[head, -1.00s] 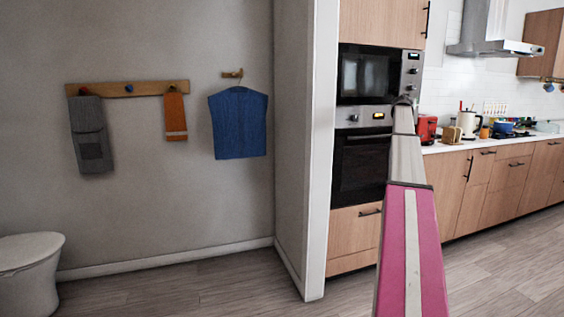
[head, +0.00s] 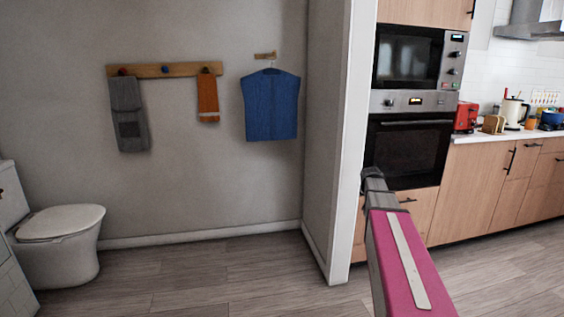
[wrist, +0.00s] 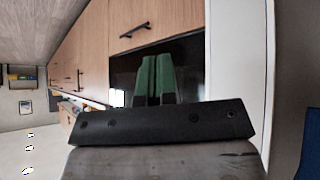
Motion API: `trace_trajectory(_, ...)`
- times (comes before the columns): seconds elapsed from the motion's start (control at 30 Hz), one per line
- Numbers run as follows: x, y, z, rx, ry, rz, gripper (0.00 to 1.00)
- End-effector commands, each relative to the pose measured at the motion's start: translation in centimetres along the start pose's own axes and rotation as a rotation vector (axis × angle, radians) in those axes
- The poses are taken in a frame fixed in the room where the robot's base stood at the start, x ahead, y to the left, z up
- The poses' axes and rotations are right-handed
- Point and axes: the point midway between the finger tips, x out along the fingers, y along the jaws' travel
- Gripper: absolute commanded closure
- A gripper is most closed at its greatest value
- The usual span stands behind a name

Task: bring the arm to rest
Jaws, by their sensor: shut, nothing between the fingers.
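My arm, a pink and grey link (head: 405,255), rises from the bottom of the head view and ends in front of the oven's lower left side. My gripper's fingers do not show clearly there. In the wrist view my gripper (wrist: 155,80) has two green-tipped fingers side by side, shut with nothing between them. The black gripper body (wrist: 160,122) lies across the lower middle of that view. The wrist picture appears upside down, with cabinets behind the fingers.
A white wall edge (head: 345,150) stands just left of my arm. The oven (head: 407,152) and counter (head: 482,136) are to the right. A toilet (head: 62,240) stands at the left. A blue garment (head: 271,105) hangs on the wall. The wooden floor (head: 230,275) in front is clear.

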Motion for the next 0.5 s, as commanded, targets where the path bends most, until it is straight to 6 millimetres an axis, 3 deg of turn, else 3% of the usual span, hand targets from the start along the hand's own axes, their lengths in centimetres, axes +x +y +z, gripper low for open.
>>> trace_trajectory(0.03,-0.8,-1.3,3.9,-0.024,-0.050,-0.018,1.00)
trace_trajectory(0.1,-1.3,-2.9,8.2,-0.057,-0.116,-0.041,1.00)
trace_trajectory(0.27,-3.3,-6.0,18.0,-0.138,-0.272,-0.098,1.00)
trace_trajectory(0.4,-5.9,-7.9,26.5,-0.216,-0.411,-0.151,1.00)
trace_trajectory(0.5,-7.9,-8.8,31.6,-0.268,-0.499,-0.187,1.00)
